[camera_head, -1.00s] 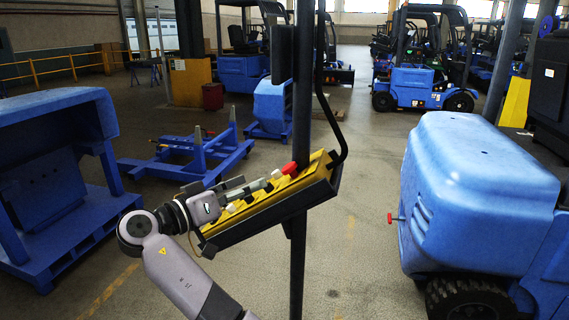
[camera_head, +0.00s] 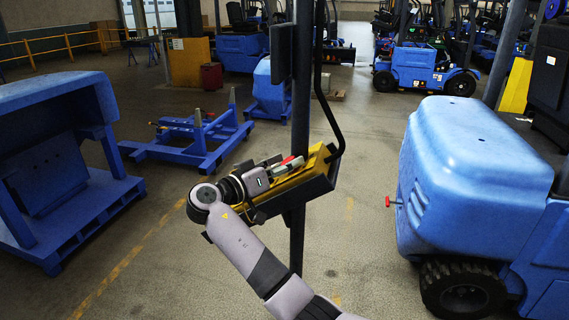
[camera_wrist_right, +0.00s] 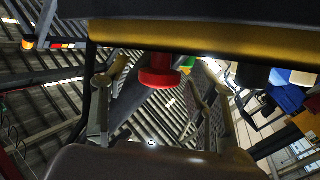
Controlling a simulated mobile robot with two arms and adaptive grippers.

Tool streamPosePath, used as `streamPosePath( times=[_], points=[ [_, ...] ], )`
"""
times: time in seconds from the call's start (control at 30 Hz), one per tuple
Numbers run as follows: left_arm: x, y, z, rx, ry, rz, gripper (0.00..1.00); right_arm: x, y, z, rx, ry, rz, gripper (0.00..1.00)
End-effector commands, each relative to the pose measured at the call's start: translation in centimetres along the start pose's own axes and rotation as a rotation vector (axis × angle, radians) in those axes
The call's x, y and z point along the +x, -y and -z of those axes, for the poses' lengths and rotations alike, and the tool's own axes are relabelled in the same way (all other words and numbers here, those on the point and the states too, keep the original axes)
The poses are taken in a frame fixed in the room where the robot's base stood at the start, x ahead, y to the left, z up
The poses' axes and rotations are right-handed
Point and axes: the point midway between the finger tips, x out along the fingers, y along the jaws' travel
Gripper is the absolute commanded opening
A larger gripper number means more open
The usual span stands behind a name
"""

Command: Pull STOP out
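The STOP button is a red mushroom-shaped knob (camera_head: 291,160) on the yellow control box (camera_head: 318,158), which is fixed to a dark post. My right gripper (camera_head: 283,168) is at the box, beside the red knob and partly hiding it. In the right wrist view the red knob (camera_wrist_right: 160,74) hangs from the yellow and dark box edge (camera_wrist_right: 200,38), between the two spread fingers of my right gripper (camera_wrist_right: 158,88). Gaps show on both sides of the knob, so the gripper is open. A green button (camera_wrist_right: 187,65) is partly visible behind the knob. My left gripper is out of view.
The dark post (camera_head: 302,100) and a curved black bar (camera_head: 331,110) stand close to the box. A blue machine (camera_head: 470,170) with a small red knob is on the right. A blue stand (camera_head: 60,150) is on the left. Open floor lies between.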

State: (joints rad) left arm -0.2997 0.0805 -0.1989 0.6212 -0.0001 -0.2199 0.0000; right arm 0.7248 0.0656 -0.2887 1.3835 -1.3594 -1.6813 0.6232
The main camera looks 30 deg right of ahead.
Motion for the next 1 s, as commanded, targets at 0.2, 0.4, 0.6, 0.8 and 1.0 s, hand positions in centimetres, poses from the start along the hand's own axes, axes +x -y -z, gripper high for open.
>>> streamPosePath(
  times=[0.2,0.4,0.6,0.8,1.0],
  points=[
    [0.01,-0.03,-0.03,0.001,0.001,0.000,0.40,-0.04,0.00,0.01,0.000,0.000,0.000,0.38],
    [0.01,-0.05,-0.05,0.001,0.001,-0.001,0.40,-0.05,0.00,0.01,0.000,0.000,0.000,0.25],
    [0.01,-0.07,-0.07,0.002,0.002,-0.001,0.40,-0.06,0.01,0.02,0.000,0.000,0.001,0.12],
    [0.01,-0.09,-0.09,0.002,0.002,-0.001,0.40,-0.07,0.01,0.02,0.000,0.000,0.001,0.00],
    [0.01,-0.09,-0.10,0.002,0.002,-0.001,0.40,-0.07,0.02,0.02,0.000,0.000,0.001,0.00]
  ],
)
